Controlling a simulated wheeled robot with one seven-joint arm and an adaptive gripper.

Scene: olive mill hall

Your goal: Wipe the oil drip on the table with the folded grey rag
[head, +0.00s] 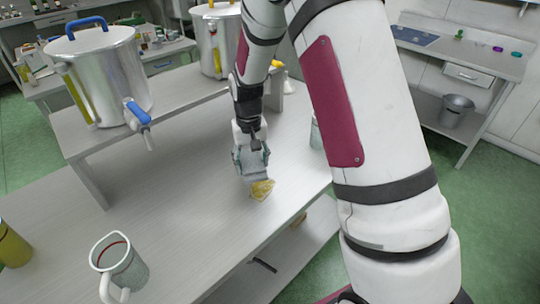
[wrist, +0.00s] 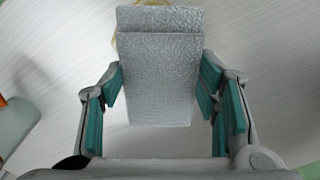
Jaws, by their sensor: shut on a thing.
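My gripper (head: 251,160) is low over the pale table (head: 190,200), pointing down. Its teal-padded fingers are on both sides of the folded grey rag (wrist: 160,80), which also shows below the fingers in the head view (head: 256,176). The gripper is shut on the rag. The yellow oil drip (head: 262,190) lies on the table just in front of the rag, toward the near right edge. In the wrist view, a little yellow shows past the rag's far end; the rag hides the rest. I cannot tell whether the rag touches the table.
A measuring jug (head: 120,264) and a yellow container (head: 13,246) stand at the table's left. A steel can with a blue-handled tap (head: 108,75) and another steel can (head: 217,40) stand on a raised shelf (head: 165,101) behind. A pale vessel (head: 316,136) is partly hidden by my arm.

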